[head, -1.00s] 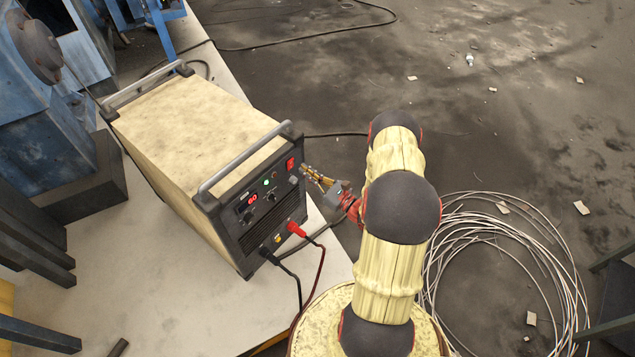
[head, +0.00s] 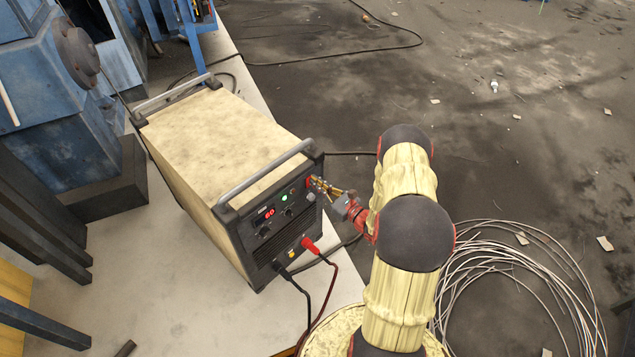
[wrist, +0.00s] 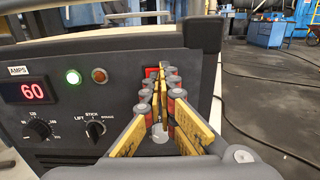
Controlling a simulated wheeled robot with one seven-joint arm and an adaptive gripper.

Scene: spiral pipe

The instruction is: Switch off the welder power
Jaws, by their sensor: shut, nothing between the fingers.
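The welder (head: 215,150) is a cream box with a black front panel, standing on a pale surface. Its display (wrist: 33,90) reads 60 in red and a green lamp (wrist: 73,76) is lit. The red power switch (wrist: 151,72) is at the panel's upper right, partly hidden behind my fingers. My gripper (wrist: 162,74) is shut and empty, with its fingertips right in front of the switch. In the head view my gripper (head: 317,184) reaches the panel's upper right corner. I cannot tell whether the tips touch the switch.
A grey handle bar (head: 265,173) runs along the welder's top front edge. A red plug (head: 309,243) and a black plug with cables sit low on the panel. Coiled wire (head: 520,290) lies on the dark floor at right. Blue machinery (head: 60,150) stands at left.

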